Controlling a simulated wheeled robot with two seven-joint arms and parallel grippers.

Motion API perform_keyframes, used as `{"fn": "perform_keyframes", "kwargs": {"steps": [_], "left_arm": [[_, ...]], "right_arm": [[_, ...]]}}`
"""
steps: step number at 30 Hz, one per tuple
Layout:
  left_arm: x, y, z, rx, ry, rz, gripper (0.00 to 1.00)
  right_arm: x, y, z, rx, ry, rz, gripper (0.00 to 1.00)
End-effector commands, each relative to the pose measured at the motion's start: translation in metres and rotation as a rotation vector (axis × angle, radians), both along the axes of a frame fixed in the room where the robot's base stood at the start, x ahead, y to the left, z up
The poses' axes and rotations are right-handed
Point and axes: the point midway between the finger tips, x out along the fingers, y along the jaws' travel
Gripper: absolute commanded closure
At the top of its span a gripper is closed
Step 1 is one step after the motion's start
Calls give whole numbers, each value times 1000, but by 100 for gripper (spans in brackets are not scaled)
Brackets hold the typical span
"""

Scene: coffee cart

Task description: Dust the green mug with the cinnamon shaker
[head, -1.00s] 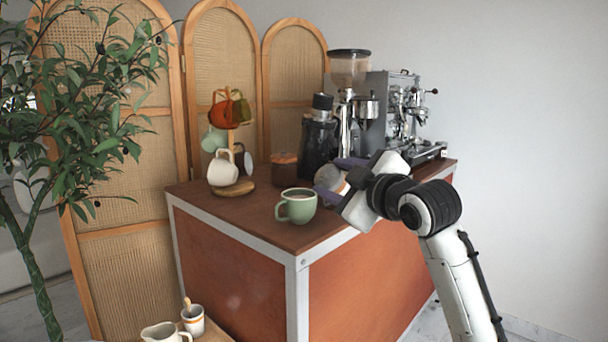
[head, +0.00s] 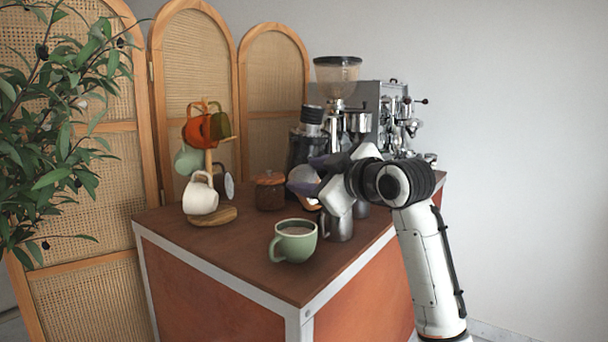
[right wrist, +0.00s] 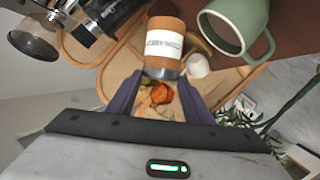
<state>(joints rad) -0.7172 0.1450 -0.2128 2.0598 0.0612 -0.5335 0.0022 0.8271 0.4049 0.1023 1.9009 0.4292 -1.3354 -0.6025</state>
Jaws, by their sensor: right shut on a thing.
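The green mug (head: 294,242) stands upright on the brown counter near its front corner, with brownish liquid inside. It also shows in the right wrist view (right wrist: 240,22). My right gripper (head: 308,178) has its purple fingers shut on the cinnamon shaker (right wrist: 165,42), an orange-brown jar with a white label and a metal top. In the head view the shaker (head: 312,203) is partly hidden by the fingers. It is held roughly upright above the counter, behind and slightly right of the mug, apart from it. My left gripper is not in view.
A brown lidded jar (head: 270,191) stands behind the mug. A mug tree with hanging mugs (head: 201,197) is at the left. A metal pitcher (head: 337,226) stands right of the mug, under my arm. The grinder (head: 338,72) and espresso machine (head: 392,112) fill the back right.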

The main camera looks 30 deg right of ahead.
Motion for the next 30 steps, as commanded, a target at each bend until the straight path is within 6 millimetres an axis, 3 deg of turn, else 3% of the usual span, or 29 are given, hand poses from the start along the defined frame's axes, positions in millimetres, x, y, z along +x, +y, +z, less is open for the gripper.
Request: {"fn": "perform_keyframes", "kwargs": {"steps": [1, 19, 30], "left_arm": [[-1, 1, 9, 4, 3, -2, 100], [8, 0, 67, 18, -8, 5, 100], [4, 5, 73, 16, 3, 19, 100]], "right_arm": [[2, -2, 11, 37, 11, 0, 97], [16, -37, 58, 457, 180, -11, 97], [20, -48, 67, 590, 234, -15, 97]]}}
